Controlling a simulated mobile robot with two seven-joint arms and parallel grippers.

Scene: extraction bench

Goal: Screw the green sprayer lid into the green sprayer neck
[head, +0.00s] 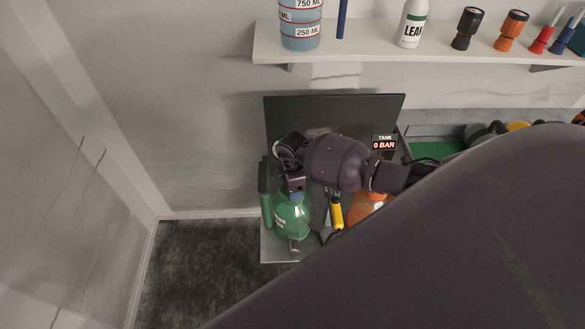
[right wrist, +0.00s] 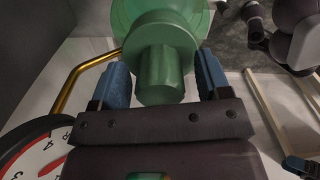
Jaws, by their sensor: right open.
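The green sprayer (head: 291,222) stands on a grey bench at the left end, its upper part partly hidden by my right arm. My right gripper (head: 294,190) is over its top. In the right wrist view the green lid (right wrist: 160,75) shows as a cylinder grip with a wider round flange, in front of the green sprayer body (right wrist: 125,12). The two blue fingers of my right gripper (right wrist: 162,85) are apart, one on each side of the lid grip, with gaps visible. The neck is hidden behind the flange; I cannot tell how the lid sits in it.
An orange sprayer (head: 367,210) and a yellow-handled tool (head: 336,212) stand right of the green sprayer. A tank display (head: 384,142) reads 0 BAR. A shelf (head: 380,48) with bottles runs above. A gold tube (right wrist: 80,75) and a dial gauge (right wrist: 30,155) lie near the gripper.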

